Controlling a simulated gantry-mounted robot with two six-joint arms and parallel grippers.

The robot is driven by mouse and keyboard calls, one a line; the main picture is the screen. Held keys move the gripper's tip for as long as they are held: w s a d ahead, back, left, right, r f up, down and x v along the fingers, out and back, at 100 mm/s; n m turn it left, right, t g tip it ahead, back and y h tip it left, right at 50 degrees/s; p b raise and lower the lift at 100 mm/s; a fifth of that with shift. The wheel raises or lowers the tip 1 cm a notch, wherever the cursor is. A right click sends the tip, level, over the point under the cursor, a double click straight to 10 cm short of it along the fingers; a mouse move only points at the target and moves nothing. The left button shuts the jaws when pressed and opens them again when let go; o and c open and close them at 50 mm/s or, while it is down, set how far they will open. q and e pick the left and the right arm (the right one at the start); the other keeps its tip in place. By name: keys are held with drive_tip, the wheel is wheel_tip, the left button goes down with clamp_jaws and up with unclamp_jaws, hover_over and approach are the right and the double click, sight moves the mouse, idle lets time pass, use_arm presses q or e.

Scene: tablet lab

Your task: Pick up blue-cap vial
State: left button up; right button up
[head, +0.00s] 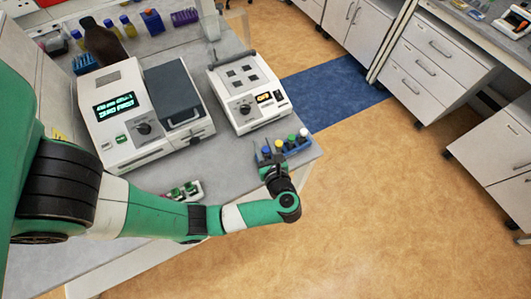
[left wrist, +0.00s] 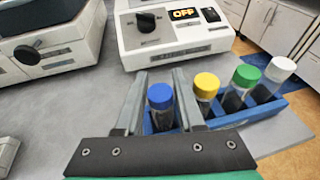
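The blue-cap vial (left wrist: 160,98) stands upright in a blue rack (left wrist: 267,108) at its left end in the left wrist view. Its blue cap (head: 266,150) also shows in the head view, just beyond my left gripper (head: 270,163). In the left wrist view my left gripper (left wrist: 160,75) is open, with one finger on each side of the blue-cap vial and a small gap to it. The vial's lower part is hidden by the rack and the gripper. My right gripper is not in view.
In the same rack stand vials with yellow (left wrist: 206,86), green (left wrist: 247,76) and white (left wrist: 283,69) caps. A device with an OFF display (head: 246,92) stands behind the rack. A larger device (head: 125,118) is to its left. The table's right edge is close.

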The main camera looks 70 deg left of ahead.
use_arm(q)
drive_tip(key=shift+a+f, duration=0.1)
drive_tip(key=shift+a, duration=0.3)
clamp_jaws()
drive_tip(key=shift+r, duration=0.35)
drive_tip(key=r, duration=0.2)
drive_tip(key=d+r+p, duration=0.1)
drive_tip(key=r, duration=0.1)
drive_tip(key=shift+s, duration=0.2)
drive_tip(key=s+d+r+p, duration=0.8)
drive_tip(key=d+p, duration=0.1)
drive_tip(key=p, duration=1.2)
drive_tip(key=shift+s+d+r+p, duration=0.15)
drive_tip(key=shift+s+d+p, duration=0.15)
drive_tip(key=shift+d+p, duration=0.1)
